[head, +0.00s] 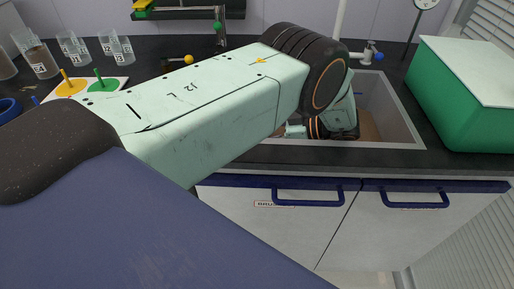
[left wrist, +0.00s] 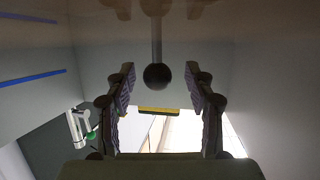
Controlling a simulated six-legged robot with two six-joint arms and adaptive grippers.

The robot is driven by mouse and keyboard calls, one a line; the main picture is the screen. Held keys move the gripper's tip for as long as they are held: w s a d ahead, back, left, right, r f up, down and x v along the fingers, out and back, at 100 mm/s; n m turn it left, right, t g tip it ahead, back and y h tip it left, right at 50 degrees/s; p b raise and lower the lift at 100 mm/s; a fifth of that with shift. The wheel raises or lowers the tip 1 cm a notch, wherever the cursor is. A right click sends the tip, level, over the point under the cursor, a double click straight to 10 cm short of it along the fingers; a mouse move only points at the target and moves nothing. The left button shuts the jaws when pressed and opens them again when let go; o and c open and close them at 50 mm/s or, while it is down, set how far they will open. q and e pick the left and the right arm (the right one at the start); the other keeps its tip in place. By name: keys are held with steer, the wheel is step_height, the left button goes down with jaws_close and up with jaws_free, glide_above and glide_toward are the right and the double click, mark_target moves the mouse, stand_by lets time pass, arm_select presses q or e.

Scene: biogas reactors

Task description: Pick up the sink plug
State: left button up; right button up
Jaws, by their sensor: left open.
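My left arm crosses the head view and bends down into the grey sink (head: 408,128) set in the dark counter. My left gripper (left wrist: 160,76) shows in the left wrist view, open, with one finger on each side. A dark round knob on a thin grey rod, which looks like the sink plug (left wrist: 156,77), stands between the fingertips. I see gaps between the knob and both fingers, and nothing is gripped. In the head view the plug is hidden behind my arm, and the fingers are mostly hidden too. My right gripper is in neither view.
A green box (head: 458,103) with a pale top stands right of the sink. A tap with a blue knob (head: 378,56) is behind it. Several beakers (head: 72,47) and a yellow and green pegged tray (head: 85,88) are at the back left. Blue-handled cupboards (head: 308,201) are below.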

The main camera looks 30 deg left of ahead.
arm_select(q)
steer(key=shift+w+a+f, duration=0.1)
steer(key=shift+a+f, duration=0.2)
steer(key=shift+s+r, duration=0.15)
steer(key=shift+s, duration=0.05)
steer(key=c, duration=0.3)
steer(key=shift+w, duration=0.2)
steer(key=c, duration=0.5)
steer(key=shift+s, duration=0.15)
jaws_close()
